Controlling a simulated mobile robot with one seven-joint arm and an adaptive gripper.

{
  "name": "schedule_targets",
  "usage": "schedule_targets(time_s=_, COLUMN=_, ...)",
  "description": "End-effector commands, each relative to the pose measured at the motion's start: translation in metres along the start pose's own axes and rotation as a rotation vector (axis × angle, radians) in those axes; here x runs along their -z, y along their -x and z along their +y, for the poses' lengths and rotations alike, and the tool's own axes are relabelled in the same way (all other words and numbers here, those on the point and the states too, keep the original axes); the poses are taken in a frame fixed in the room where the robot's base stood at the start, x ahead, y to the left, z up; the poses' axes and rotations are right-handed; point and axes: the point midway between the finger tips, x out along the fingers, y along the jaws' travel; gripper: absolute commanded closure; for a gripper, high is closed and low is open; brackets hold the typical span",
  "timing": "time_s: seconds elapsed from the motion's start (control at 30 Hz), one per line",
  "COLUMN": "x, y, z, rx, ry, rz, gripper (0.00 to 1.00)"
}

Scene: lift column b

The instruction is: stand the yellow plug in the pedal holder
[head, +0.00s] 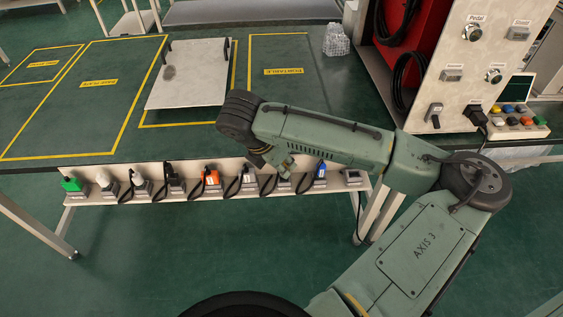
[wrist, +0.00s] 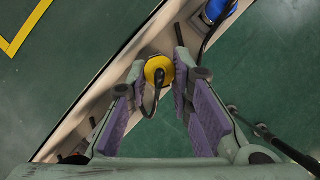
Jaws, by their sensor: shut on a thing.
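The yellow plug (wrist: 155,66) is round with a dark cable and sits between the fingertips of my gripper (wrist: 159,74) in the wrist view. The purple-padded fingers are closed on its two sides. The rail carries a row of holders with plugs. Their labels are too small to read, so I cannot tell which one is the pedal holder, or whether the plug touches a holder.
A blue plug (head: 321,170) stands just right of my gripper, also in the wrist view (wrist: 215,9). Orange (head: 210,178), green (head: 72,184) and other plugs stand to the left. A white panel (head: 455,75) with a connector labelled Pedal rises at right. The table's left is clear.

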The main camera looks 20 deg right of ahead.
Motion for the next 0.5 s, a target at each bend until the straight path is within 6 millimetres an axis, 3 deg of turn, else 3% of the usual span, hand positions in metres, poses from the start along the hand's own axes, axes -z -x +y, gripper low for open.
schedule_targets(time_s=0.5, x=0.0032, y=-0.0066, z=0.0000, rx=0.000, ry=0.000, rz=0.001, gripper=1.00)
